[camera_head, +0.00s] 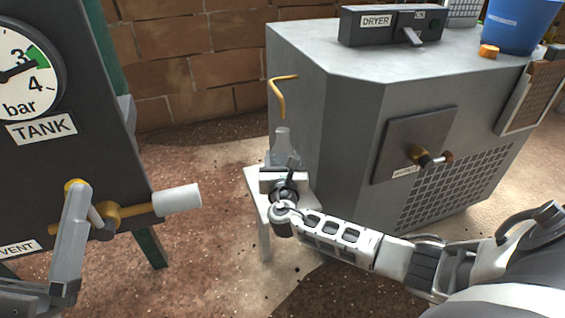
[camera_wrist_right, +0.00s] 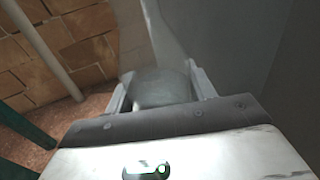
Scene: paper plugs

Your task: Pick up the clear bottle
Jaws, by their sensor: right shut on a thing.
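The clear bottle (camera_head: 282,143) is see-through with a narrow neck and a wider body. In the head view it stands upright just beyond my right gripper (camera_head: 284,172), above a small white stand (camera_head: 258,190). In the right wrist view the bottle (camera_wrist_right: 160,85) sits between the two fingers of the right gripper (camera_wrist_right: 162,88), which is shut on it. The gripper hides the bottle's lower part in the head view, so I cannot tell if its base touches the stand. My left gripper is not clearly in view.
A yellow bent pipe (camera_head: 279,90) comes out of the grey dryer cabinet (camera_head: 350,100) above the bottle. At left stands the dark tank panel (camera_head: 75,160) with a gauge and a brass valve with a white cylinder (camera_head: 177,198). A brick wall (camera_head: 190,60) is behind.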

